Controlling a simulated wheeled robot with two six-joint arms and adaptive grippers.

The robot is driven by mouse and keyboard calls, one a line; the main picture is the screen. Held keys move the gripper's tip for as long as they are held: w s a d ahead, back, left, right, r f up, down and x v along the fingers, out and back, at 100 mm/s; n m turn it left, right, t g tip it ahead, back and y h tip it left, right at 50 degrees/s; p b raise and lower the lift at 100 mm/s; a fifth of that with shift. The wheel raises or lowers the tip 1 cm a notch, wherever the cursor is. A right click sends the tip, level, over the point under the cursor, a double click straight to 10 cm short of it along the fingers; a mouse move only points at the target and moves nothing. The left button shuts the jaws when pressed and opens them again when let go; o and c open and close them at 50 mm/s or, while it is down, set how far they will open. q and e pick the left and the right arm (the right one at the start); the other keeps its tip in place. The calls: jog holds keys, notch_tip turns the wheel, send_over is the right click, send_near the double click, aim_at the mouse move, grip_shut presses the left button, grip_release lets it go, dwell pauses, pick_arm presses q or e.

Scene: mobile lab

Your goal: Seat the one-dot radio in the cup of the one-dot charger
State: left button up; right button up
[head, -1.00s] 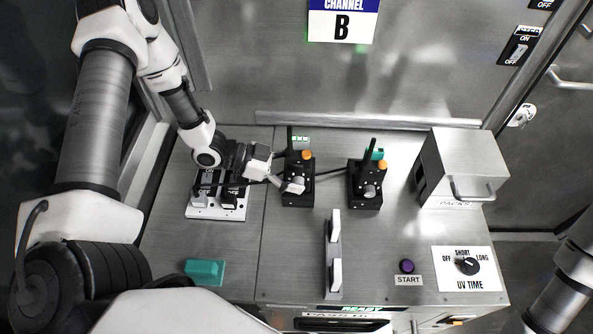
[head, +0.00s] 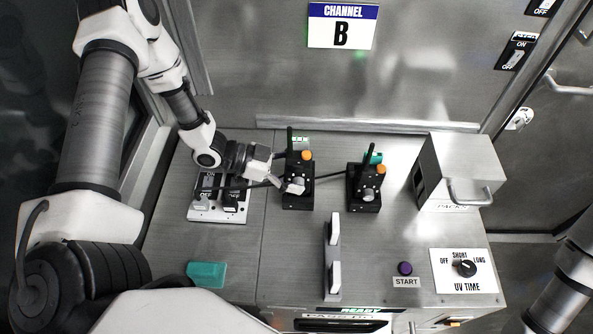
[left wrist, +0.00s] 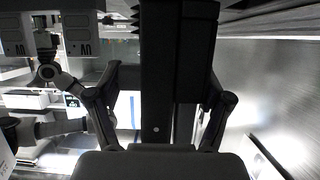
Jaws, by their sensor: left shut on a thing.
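A black radio with an antenna and an orange knob (head: 307,155) stands upright at the left charger (head: 298,202). My left gripper (head: 292,184) is shut on it from the left and front. In the left wrist view the dark radio body (left wrist: 157,80) fills the space between the fingers and carries one white dot. A second radio with an orange knob (head: 381,169) stands at the right charger (head: 364,206), apart from my gripper. The charger dots are too small to read, and the cup under the held radio is hidden, so I cannot tell how deep it sits.
A white switch plate (head: 217,213) lies under my left wrist. A teal block (head: 207,274) is at the front left. A white-tipped upright bracket (head: 333,260) stands in front of the chargers. A metal box (head: 460,165) stands at right, with a START button (head: 405,268) and UV dial (head: 466,268) nearer.

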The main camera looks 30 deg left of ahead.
aim_at(287, 152)
dwell(1.0)
pick_arm(q)
jog(key=shift+f+b, duration=0.9)
jog(key=shift+f, duration=0.6)
jog(key=o, duration=1.3)
jog(key=shift+c, duration=0.2)
notch_tip(287, 152, up, 10)
